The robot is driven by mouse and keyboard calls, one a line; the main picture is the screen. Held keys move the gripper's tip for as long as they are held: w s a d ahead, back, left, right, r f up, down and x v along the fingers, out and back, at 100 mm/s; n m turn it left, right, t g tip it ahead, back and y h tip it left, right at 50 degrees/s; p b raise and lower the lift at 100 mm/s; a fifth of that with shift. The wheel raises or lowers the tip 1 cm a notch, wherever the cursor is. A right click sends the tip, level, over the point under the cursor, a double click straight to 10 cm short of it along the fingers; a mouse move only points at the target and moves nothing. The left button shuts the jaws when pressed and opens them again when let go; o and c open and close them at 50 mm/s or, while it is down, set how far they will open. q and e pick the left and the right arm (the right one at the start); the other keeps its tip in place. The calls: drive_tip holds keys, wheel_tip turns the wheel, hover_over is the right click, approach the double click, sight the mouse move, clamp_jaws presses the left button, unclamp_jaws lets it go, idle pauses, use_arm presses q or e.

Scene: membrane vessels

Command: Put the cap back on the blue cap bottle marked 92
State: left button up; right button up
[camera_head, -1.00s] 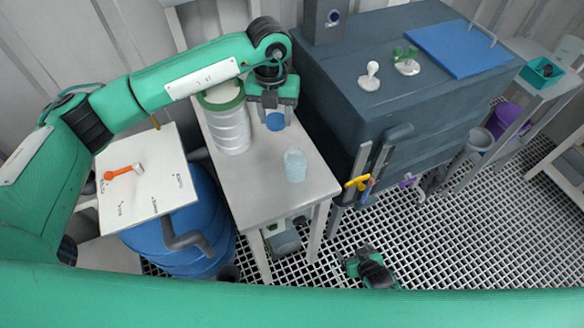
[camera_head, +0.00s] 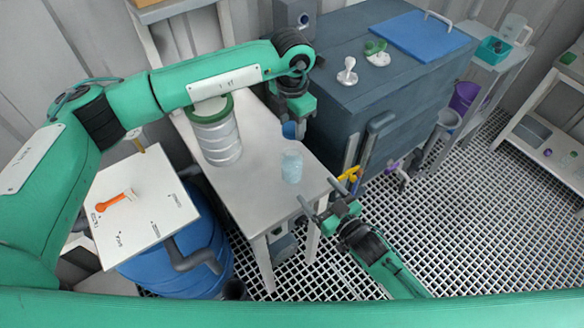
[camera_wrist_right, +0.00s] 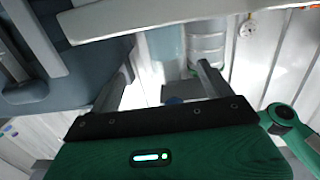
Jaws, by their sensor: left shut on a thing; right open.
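A pale translucent blue bottle (camera_head: 291,166) with no cap on it stands upright on the white table in the head view. No number is legible on it. My left gripper (camera_head: 296,122) is shut on a blue cap (camera_head: 289,130) and holds it just above and behind the bottle, apart from it. My right gripper (camera_head: 322,197) is open and empty at the table's front right edge, short of the bottle. In the right wrist view, the bottle (camera_wrist_right: 165,48) appears between and beyond the open fingers (camera_wrist_right: 165,82), with the dark blue cap (camera_wrist_right: 173,100) partly hidden by the gripper body.
A ribbed container with a green rim (camera_head: 218,135) stands left of the bottle on the white table (camera_head: 245,195). A dark blue-grey cabinet (camera_head: 375,80) stands close on the right, with valve handles at its front.

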drive_tip(key=shift+s+a+r+y, duration=0.1)
drive_tip(key=shift+a+r+y, duration=0.25)
drive_tip(key=shift+r+y, duration=0.05)
drive_tip(key=x, duration=1.2)
drive_tip(key=shift+c, duration=0.2)
drive_tip(key=c, duration=1.4)
use_arm(q)
hover_over(292, 151)
drive_tip(key=shift+w+f, duration=0.1)
drive_tip(key=shift+f, duration=2.4)
use_arm(e)
drive_tip(key=shift+c, duration=0.2)
